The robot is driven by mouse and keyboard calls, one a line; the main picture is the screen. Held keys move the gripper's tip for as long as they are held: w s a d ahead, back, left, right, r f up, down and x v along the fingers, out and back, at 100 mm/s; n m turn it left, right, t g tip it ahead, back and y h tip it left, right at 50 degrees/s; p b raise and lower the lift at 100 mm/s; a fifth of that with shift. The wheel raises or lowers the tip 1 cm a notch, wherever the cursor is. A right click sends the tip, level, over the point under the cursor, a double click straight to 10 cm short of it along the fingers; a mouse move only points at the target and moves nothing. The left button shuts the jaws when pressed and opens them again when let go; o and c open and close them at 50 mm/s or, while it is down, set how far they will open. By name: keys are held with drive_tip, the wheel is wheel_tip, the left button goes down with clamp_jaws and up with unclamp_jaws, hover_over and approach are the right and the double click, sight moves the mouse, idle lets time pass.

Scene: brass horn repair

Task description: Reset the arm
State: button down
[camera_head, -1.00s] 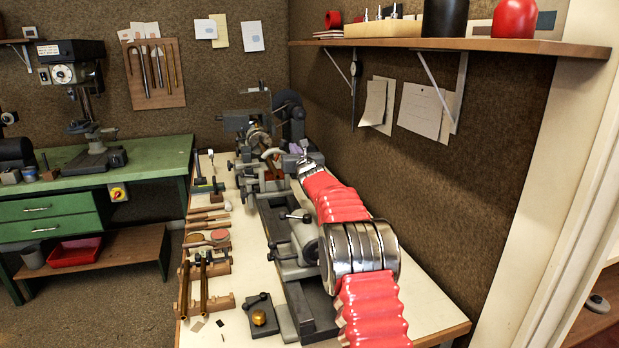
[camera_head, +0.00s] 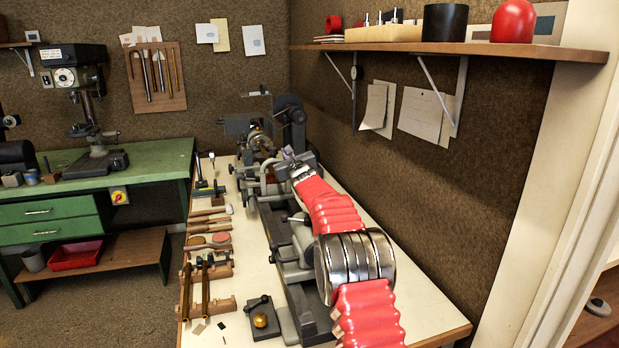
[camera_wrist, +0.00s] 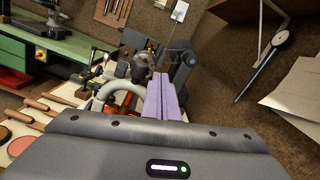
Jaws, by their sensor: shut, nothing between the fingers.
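My arm, with red ribbed sleeves and a metal joint, reaches over the right side of the workbench (camera_head: 250,318) in the head view. My gripper (camera_head: 289,152) is at its far end, above the lathe-like machine (camera_head: 292,250). In the wrist view the purple fingers of my gripper (camera_wrist: 161,78) are together with nothing between them. They point toward the far end of the machine, where a small brass-coloured part (camera_head: 256,137) shows. My arm hides part of the machine and the bench's right side.
Wooden-handled tools (camera_head: 208,222) and a rack with brass tubes (camera_head: 205,285) lie along the bench's left side. A shelf (camera_head: 450,45) with several items overhangs on the right wall. A green bench with a drill press (camera_head: 80,90) stands at the left.

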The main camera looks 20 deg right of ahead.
drive_tip(key=s+a+r+m+g+h, duration=0.1)
drive_tip(key=s+a+r+m+g, duration=0.2)
drive_tip(key=s+m, duration=0.9)
drive_tip(key=s+a+r+m+g, duration=0.25)
drive_tip(key=s+m, duration=0.55)
drive_tip(key=s, duration=0.8)
drive_tip(key=s+a+f+m+g, duration=0.2)
drive_tip(key=s+f+m, duration=0.4)
drive_tip(key=s, duration=0.7)
drive_tip(key=s+a+f+m+g+y, duration=0.1)
drive_tip(key=s+a+f+m+g, duration=0.2)
drive_tip(key=s, duration=1.1)
drive_tip(key=s+a+f+m+g+y, duration=0.1)
drive_tip(key=s+a+f+m, duration=0.3)
drive_tip(key=s+f+m, duration=0.4)
drive_tip(key=s+m+g, duration=0.1)
drive_tip(key=s, duration=0.5)
drive_tip(key=shift+s+f+m, duration=0.2)
drive_tip(key=shift+f+m, duration=0.1)
